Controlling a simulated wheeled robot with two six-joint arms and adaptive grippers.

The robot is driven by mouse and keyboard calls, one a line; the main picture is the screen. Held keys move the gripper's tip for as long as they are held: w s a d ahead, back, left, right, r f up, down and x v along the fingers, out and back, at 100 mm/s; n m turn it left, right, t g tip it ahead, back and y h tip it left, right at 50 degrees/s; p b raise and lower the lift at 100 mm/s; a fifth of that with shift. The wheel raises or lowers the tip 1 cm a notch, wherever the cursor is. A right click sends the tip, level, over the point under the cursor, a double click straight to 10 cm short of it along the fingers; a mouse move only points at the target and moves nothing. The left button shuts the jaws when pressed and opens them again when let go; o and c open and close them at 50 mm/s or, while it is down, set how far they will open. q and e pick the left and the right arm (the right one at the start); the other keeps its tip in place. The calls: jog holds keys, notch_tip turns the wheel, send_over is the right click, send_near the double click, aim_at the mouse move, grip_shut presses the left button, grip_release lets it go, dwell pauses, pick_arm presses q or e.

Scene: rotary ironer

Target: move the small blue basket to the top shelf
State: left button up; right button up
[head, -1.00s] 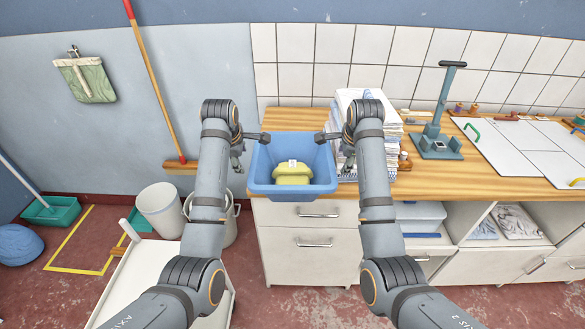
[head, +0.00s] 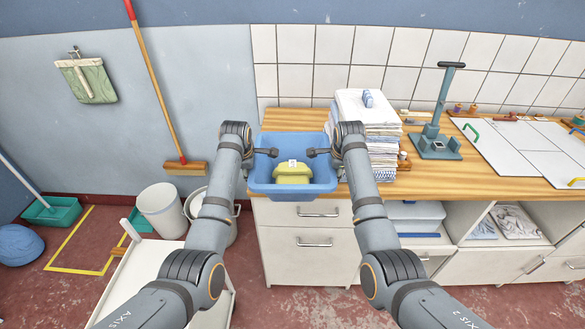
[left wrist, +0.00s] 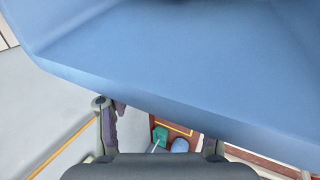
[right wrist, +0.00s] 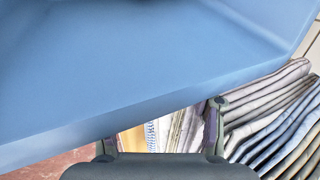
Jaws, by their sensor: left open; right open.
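The small blue basket (head: 292,190) stands upright at the left end of the wooden counter (head: 440,180), with a yellow item (head: 293,173) bearing a white tag inside. My left gripper (head: 268,152) is at the basket's left side, and my right gripper (head: 316,152) is at its right side. Both are open, with a dark finger of each showing over the basket's inside. The blue wall fills much of the left wrist view (left wrist: 160,60) and the right wrist view (right wrist: 120,75), partly hiding the fingers. No top shelf is identifiable.
A folded linen stack (head: 375,115) stands close by the basket's right side, near my right arm. A teal upright press (head: 440,115) and white boards (head: 520,150) are farther right. Open compartments (head: 500,222) lie under the counter. Pale bins (head: 162,210) stand on the floor at left.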

pick_arm(q)
jog(key=shift+d, duration=0.35)
pick_arm(e)
jog(key=shift+a, duration=0.4)
pick_arm(q)
jog(key=shift+r, duration=0.1)
pick_arm(e)
jog(key=shift+r, duration=0.1)
